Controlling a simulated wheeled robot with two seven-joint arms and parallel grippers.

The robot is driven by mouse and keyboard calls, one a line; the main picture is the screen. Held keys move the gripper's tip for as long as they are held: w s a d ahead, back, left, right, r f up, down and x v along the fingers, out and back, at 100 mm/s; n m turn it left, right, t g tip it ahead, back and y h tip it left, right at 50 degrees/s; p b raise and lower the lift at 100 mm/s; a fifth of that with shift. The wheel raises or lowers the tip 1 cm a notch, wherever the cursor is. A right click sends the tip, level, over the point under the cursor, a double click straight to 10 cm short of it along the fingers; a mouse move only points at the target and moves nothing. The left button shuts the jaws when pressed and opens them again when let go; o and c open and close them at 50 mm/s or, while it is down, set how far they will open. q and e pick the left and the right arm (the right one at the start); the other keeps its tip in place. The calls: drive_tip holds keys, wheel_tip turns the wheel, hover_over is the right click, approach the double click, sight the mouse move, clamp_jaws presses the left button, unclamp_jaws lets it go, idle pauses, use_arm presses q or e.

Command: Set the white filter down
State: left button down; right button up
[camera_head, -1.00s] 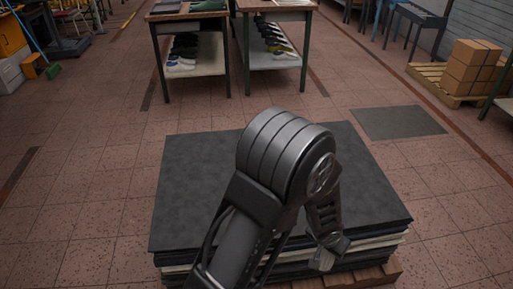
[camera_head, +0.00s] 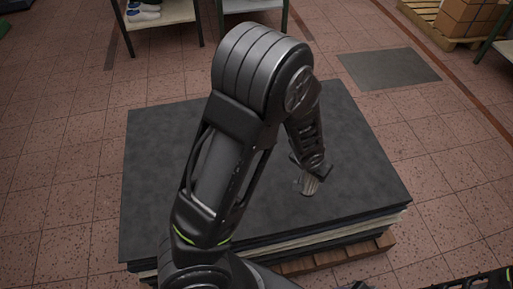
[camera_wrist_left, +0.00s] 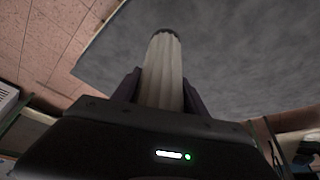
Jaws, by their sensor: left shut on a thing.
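The white filter is a pale, ribbed cylinder with a dark end. In the left wrist view the filter (camera_wrist_left: 163,70) stands out between the two dark fingers of my left gripper (camera_wrist_left: 162,90), which is shut on it. In the head view the filter (camera_head: 309,187) shows small below my left gripper (camera_head: 310,172), over the right part of the dark stack of sheets (camera_head: 160,180). I cannot tell whether the filter touches the top sheet. My left arm hides the middle of the stack.
The stack lies on a wooden pallet (camera_head: 340,257); its flat top is bare around my arm. A grey floor mat (camera_head: 388,68) lies behind it to the right. Cardboard boxes (camera_head: 470,14) on a pallet are at the top right, tables at the back.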

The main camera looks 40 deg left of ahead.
drive_tip(key=shift+o, duration=1.4)
drive_tip(key=shift+f, duration=0.2)
drive_tip(key=o, duration=0.6)
wheel_tip(320, 180, down, 6)
drive_tip(key=b, duration=0.6)
drive_tip(key=shift+f+b, duration=0.2)
drive_tip(key=shift+b, duration=0.15)
use_arm(q)
drive_tip(key=w+a+r+n+b, duration=0.1)
drive_tip(key=w+a+n+b, duration=0.1)
drive_tip(key=a, duration=0.9)
drive_tip(key=w+a+r+n+y+b, duration=0.1)
drive_tip(key=a+n+b, duration=0.1)
drive_tip(key=a, duration=0.9)
drive_tip(key=shift+w+a+y+b, duration=0.3)
drive_tip(key=shift+w+b, duration=0.05)
drive_tip(key=shift+b, duration=0.55)
use_arm(e)
wheel_tip(320, 180, down, 6)
drive_tip(key=shift+r, duration=0.15)
